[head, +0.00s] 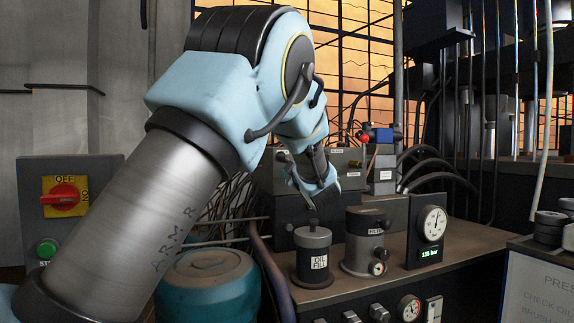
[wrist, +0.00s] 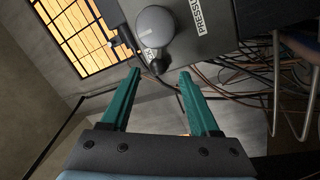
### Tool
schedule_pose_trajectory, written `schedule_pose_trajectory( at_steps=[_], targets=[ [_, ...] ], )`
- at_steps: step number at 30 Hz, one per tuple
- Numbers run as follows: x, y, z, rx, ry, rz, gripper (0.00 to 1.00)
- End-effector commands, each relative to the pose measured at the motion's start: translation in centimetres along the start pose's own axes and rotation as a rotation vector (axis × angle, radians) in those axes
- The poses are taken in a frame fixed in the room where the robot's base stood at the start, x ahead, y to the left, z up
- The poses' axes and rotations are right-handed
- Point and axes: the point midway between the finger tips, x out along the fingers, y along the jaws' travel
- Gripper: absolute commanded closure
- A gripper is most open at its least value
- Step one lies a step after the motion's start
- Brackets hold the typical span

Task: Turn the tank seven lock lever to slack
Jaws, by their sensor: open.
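My gripper (wrist: 159,76) is open in the wrist view, with two green fingers apart and nothing between them. Just beyond the fingertips is a round grey cap (wrist: 154,25) with a small dark lever-like piece (wrist: 155,62) on its near side. It lies between the finger lines, apart from the fingers as far as I can tell. No tank number can be read, so I cannot tell whether this is the tank seven lock lever. In the head view, my gripper (head: 314,200) points down over the bench equipment, partly hidden by my arm.
The bench holds an oil fill canister (head: 313,262), a filter canister (head: 365,245) and a pressure gauge (head: 432,224) reading 135 bar. A blue-green tank (head: 208,290) stands at lower left. A red switch (head: 64,196) is on the left panel. Cables hang behind the bench.

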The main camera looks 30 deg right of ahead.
Motion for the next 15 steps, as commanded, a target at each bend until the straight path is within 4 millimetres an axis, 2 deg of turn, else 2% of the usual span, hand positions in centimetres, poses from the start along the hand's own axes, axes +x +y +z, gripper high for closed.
schedule_pose_trajectory(
  at_steps=[1, 6, 15],
  targets=[
    [-1.1, -0.1, 0.1, -0.001, -0.002, 0.0, 0.38],
    [-3.6, 0.0, 0.0, -0.001, 0.0, 0.0, 0.38],
    [-4.7, -0.1, -0.2, 0.0, 0.003, -0.001, 0.38]
  ],
)
